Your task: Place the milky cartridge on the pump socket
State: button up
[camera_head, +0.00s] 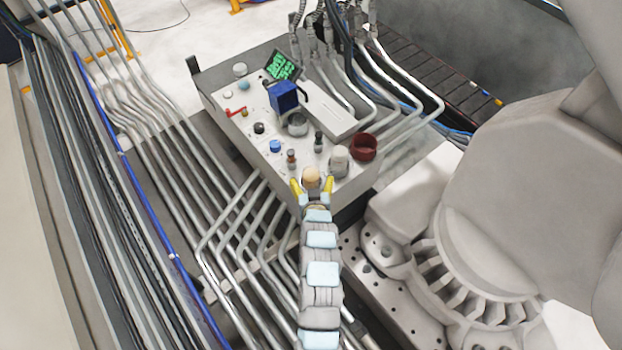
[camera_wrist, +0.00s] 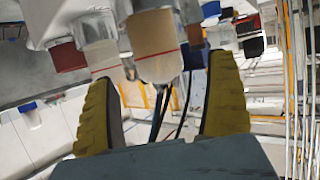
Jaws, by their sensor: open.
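The milky cartridge, a whitish cylinder (camera_head: 340,160), stands upright near the front right of the control box's top. In the wrist view the tan cylinder (camera_wrist: 155,45) lies in the gap between the fingers (camera_wrist: 163,75). I cannot tell which fitting is the pump socket; a metal ring (camera_head: 297,124) is one round fitting.
A dark red cup (camera_head: 363,147) stands right of the whitish cylinder. Small bottles (camera_head: 291,157) (camera_head: 319,142), a blue knob (camera_head: 275,146), a blue box (camera_head: 283,97) and a green-lit screen (camera_head: 282,66) crowd the top. Metal pipes (camera_head: 205,190) run along the left.

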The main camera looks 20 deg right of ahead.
aim_at(311, 173)
jog(key=shift+x, duration=2.35)
jog(key=shift+r, duration=0.15)
jog(key=c, duration=1.3)
jog(key=shift+c, duration=0.2)
